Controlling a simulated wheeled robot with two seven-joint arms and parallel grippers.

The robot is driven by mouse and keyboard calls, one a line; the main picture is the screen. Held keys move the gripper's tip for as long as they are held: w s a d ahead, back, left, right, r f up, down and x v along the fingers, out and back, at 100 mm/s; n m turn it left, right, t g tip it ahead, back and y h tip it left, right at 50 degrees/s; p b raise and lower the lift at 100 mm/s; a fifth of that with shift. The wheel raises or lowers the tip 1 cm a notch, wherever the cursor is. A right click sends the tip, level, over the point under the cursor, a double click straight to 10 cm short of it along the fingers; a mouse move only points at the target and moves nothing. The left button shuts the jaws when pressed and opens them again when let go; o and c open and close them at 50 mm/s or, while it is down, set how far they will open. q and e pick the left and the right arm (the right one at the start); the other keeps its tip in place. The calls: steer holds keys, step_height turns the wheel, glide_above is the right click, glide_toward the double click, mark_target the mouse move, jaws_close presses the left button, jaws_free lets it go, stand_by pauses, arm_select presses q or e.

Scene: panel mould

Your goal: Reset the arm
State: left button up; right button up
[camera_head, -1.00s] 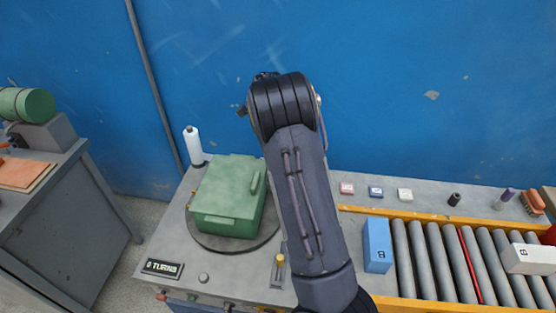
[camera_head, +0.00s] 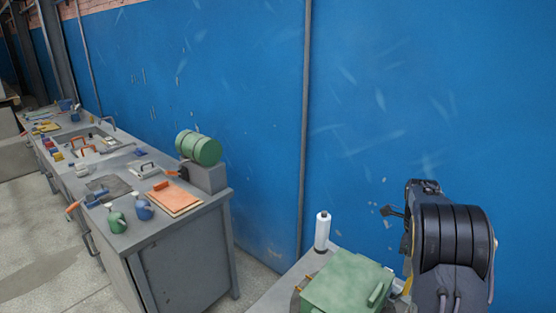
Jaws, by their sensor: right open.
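My right arm rises at the lower right of the head view, its ribbed dark wrist in front of the blue wall. My right gripper (camera_head: 408,205) is at the far end of this arm, mostly hidden behind the wrist. Its jaws are open, and I see nothing held in them. The green lidded box (camera_head: 345,283) sits on the grey bench below and left of the wrist, cut by the bottom edge. The gripper appears apart from it. My left gripper is out of view.
A white bottle (camera_head: 322,231) stands on the bench behind the box. Further left, a grey workbench (camera_head: 180,270) holds a green cylinder (camera_head: 199,148), an orange board (camera_head: 174,198) and several small tools. Floor shows between the benches. The blue wall (camera_head: 230,80) closes the back.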

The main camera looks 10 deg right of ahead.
steer(key=s+a+r+n+t+y+b, duration=0.1)
steer(key=s+a+r+n+t+y, duration=0.25)
steer(key=s+a+n, duration=0.65)
steer(key=s+a+r+n+t+y+b, duration=0.15)
steer(key=s+a+r+n, duration=0.25)
steer(key=s+a+n, duration=0.6)
steer(key=s+a+f+n+t, duration=0.1)
steer(key=s+a+f+n, duration=0.2)
steer(key=s+a+n, duration=0.2)
steer(key=shift+s+a+f+n+t, duration=0.3)
steer(key=shift+s+a+n, duration=0.1)
steer(key=shift+a+n, duration=0.35)
steer(key=shift+d, duration=0.1)
steer(key=shift+c, duration=0.8)
steer(key=shift+d, duration=0.1)
